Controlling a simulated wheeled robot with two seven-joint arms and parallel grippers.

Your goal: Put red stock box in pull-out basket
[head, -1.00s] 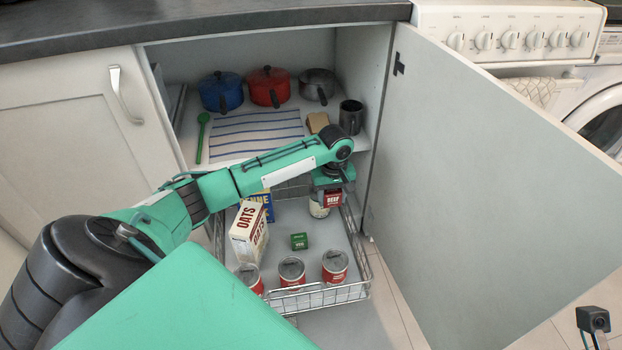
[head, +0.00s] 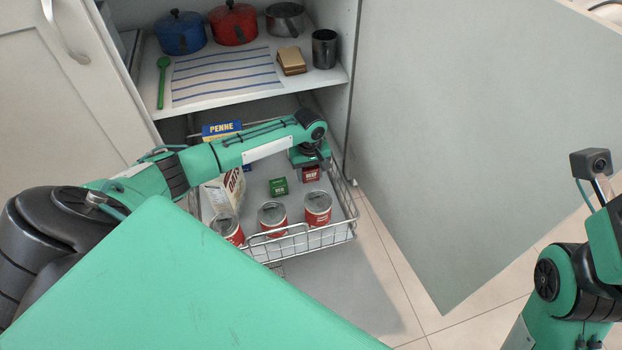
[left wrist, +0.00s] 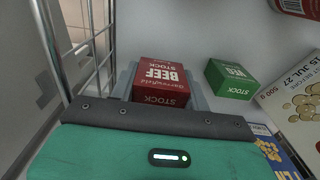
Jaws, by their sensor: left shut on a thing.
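The red stock box (head: 311,173), marked BEEF, is inside the wire pull-out basket (head: 312,236), near its right side. My left gripper (head: 310,162) points down over it and is shut on it. In the left wrist view, the red box (left wrist: 160,82) sits between the fingers, close to the basket floor; I cannot tell whether it touches. A green stock box (head: 278,186) stands just left of it, apart. My right arm shows at the right edge, but its fingers do not.
Several red cans (head: 318,206) line the basket's front. An oats box (head: 226,190) and a blue penne box (head: 221,130) stand at its left. The shelf (head: 140,112) with pots is above. The open door (head: 450,150) stands to the right.

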